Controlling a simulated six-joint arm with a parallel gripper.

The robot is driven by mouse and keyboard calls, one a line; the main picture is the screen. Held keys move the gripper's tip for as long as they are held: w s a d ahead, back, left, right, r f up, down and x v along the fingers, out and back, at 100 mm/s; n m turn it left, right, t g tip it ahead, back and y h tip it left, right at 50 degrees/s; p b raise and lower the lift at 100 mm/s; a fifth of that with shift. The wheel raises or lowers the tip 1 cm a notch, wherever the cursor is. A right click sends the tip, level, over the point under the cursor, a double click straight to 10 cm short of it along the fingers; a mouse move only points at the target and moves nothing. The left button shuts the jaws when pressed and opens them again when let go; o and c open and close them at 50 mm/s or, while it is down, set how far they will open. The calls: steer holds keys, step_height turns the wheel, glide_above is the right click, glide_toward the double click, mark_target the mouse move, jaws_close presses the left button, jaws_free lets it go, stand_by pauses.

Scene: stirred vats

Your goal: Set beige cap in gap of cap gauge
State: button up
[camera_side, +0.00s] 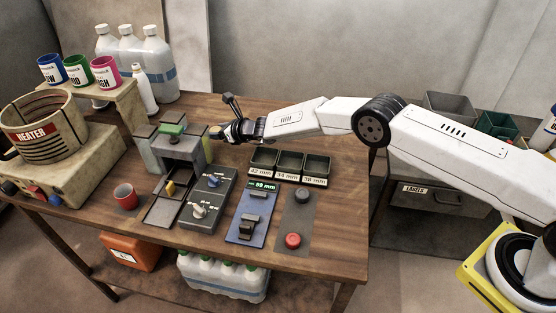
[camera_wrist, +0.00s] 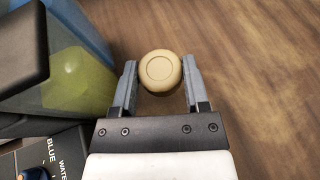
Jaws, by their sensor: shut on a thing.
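The beige cap (camera_wrist: 160,70) is round with a circular mark on top, between the two fingers of my gripper (camera_wrist: 160,82) in the wrist view. My gripper is shut on it. In the side view my gripper (camera_side: 217,132) is over the back of the wooden table, right beside the dispensing machine; the cap is tiny there. The cap gauge (camera_side: 236,234) is a blue plate with dark jaws (camera_side: 250,226) and a green-lit display (camera_side: 263,186). It lies nearer the table's front edge, away from my gripper. Its gap looks empty, though small in view.
A grey machine with a green top (camera_side: 172,129) stands close left of my gripper. A knob panel (camera_side: 207,211) lies left of the gauge. Three labelled bins (camera_side: 289,163) stand behind it. A grey mat (camera_side: 296,222) with dark and red caps (camera_side: 293,240) lies to its right.

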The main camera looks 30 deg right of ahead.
mark_target(222, 146)
steer(key=shift+w+f, duration=0.2)
steer(key=shift+f, duration=0.05)
steer(key=shift+w+f, duration=0.1)
steer(key=shift+f, duration=1.6)
steer(key=shift+f, duration=0.15)
steer(key=o, duration=1.2)
steer(key=shift+r, duration=0.25)
steer(key=shift+v, duration=5.95)
